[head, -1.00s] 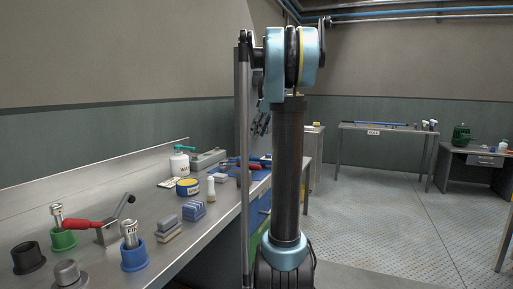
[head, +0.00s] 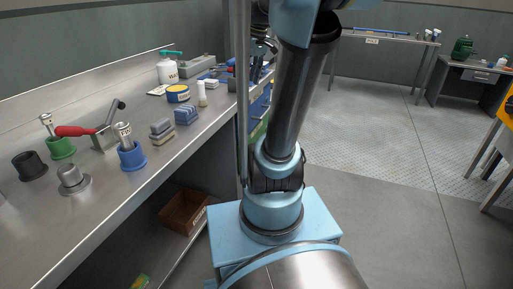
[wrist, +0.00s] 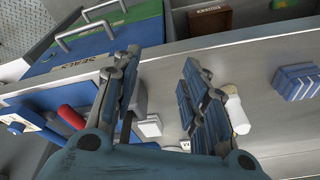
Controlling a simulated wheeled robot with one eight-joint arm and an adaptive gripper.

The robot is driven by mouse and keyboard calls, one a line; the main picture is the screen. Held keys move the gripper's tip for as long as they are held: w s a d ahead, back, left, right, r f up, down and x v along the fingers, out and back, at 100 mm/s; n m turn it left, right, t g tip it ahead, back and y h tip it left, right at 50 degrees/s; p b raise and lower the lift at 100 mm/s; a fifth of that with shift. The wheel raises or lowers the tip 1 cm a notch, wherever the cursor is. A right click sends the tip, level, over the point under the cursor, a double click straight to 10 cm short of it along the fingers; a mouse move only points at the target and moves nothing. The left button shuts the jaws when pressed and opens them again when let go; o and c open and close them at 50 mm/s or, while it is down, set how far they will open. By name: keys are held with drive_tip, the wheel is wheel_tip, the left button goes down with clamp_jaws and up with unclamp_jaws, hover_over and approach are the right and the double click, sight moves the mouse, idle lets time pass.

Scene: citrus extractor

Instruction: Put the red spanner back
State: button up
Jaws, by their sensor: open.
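I cannot make out a clear red spanner in either view. A red rounded piece (wrist: 72,117) shows in the wrist view, left of my gripper and beside blue pieces on the bench; it is too partial to name. My gripper (wrist: 158,95) is open and empty, its two dark blue-grey fingers spread apart above the bench edge. In the head view my gripper (head: 262,46) is small and partly hidden behind my arm, near the far end of the bench. A red-handled lever (head: 75,131) sits on the near part of the bench.
The steel bench (head: 75,215) holds blue-grey blocks (head: 186,115), a white bottle (head: 202,94), a yellow-blue tin (head: 178,93) and several cups. Blue drawers (wrist: 90,50) with a green one (wrist: 135,15) stand below. A brown box (head: 183,211) is underneath.

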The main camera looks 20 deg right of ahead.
drive_tip(key=s+a+f+m+h, duration=0.1)
drive_tip(key=s+f+m, duration=0.4)
drive_tip(key=s+f, duration=1.2)
wheel_tip(320, 180, down, 2)
drive_tip(key=shift+s+f+h, duration=0.1)
drive_tip(key=shift+s+h, duration=0.2)
drive_tip(key=shift+h, duration=0.1)
drive_tip(key=shift+a, duration=0.1)
